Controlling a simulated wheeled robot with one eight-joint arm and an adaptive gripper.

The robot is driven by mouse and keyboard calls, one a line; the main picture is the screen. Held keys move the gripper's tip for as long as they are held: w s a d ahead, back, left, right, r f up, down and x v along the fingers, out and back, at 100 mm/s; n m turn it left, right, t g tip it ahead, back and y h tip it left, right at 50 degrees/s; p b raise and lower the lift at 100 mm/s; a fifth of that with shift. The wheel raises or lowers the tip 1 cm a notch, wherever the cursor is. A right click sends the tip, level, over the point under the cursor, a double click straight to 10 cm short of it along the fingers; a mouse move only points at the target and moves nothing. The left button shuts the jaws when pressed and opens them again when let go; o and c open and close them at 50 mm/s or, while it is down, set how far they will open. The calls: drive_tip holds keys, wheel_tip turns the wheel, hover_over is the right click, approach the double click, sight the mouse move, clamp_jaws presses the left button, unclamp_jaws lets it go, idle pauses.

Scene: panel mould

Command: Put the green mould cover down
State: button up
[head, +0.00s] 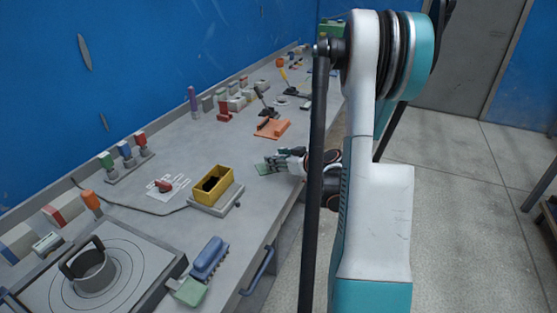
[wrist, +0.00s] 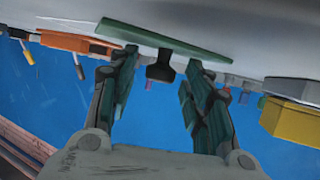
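The green mould cover (wrist: 165,40) is a thin flat green plate with a dark knob (wrist: 160,68) at its middle. In the wrist view it lies flat against the grey bench top, just beyond my fingertips. My gripper (wrist: 162,62) is open, with one finger on each side of the knob and a visible gap at both sides. In the head view the green plate (head: 266,168) is at the bench's front edge, partly hidden by my gripper (head: 287,157). Whether its whole underside touches the bench cannot be told.
A yellow box (head: 226,187) on a grey base stands nearer along the bench. Bare bench top (head: 222,148) lies left of the gripper.

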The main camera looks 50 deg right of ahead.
drive_tip(key=shift+s+r, duration=0.1)
drive_tip(key=shift+r, duration=0.15)
drive_tip(key=p+v, duration=0.3)
drive_tip(key=v, duration=0.8)
drive_tip(key=shift+s+p, duration=0.3)
drive_tip(key=shift+s, duration=0.05)
